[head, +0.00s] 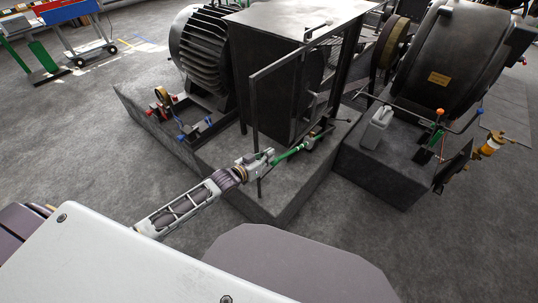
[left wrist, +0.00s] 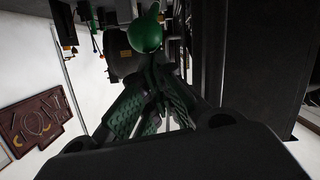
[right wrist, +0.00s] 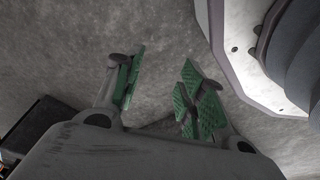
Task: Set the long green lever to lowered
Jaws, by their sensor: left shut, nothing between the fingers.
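The long green lever (head: 289,154) is a thin green rod at the front of the dark machine cabinet. It slopes slightly down from its mount at right towards my left gripper (head: 265,158). In the left wrist view its round green knob (left wrist: 145,33) is just beyond the fingertips of my left gripper (left wrist: 158,75). These fingers are shut with nothing between them. I cannot tell whether they touch the knob. My right gripper (right wrist: 157,85) shows in the right wrist view, open and empty over the grey floor.
The dark cabinet (head: 275,75) with its open framed door stands on a grey plinth (head: 270,198) behind the lever.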

